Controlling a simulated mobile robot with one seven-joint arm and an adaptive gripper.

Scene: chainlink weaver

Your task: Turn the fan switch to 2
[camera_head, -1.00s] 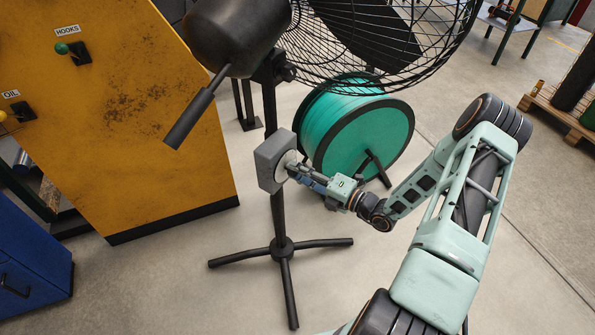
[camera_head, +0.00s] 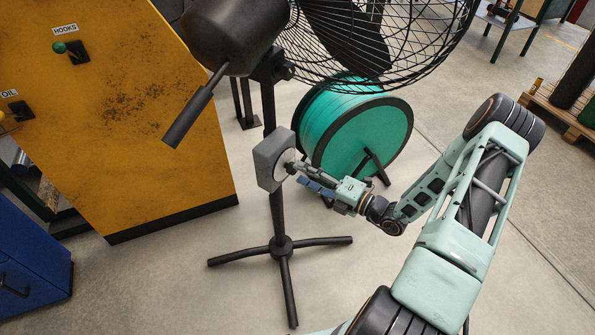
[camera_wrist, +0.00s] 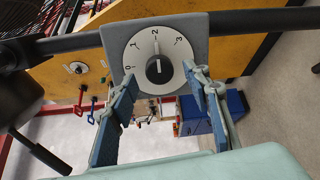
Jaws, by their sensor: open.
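The fan switch is a grey box (camera_head: 264,163) on the fan's black pole, with a round white dial (camera_wrist: 139,57) marked 0, 1, 2 and 3. In the wrist view its black knob (camera_wrist: 159,70) has a light pointer mark that appears to point up at 2. My gripper (camera_head: 293,174) is in front of the dial. In the wrist view my gripper (camera_wrist: 160,76) is open, with one blue-padded finger on each side of the knob and gaps between; they look clear of it. The fan cage (camera_head: 375,40) is above the switch.
A teal cable reel (camera_head: 345,135) stands just behind the switch and gripper. A yellow cabinet (camera_head: 150,120) and a blue cabinet (camera_head: 35,250) are at the left. The fan's tripod foot (camera_head: 283,250) is below. The floor on the right is mostly clear.

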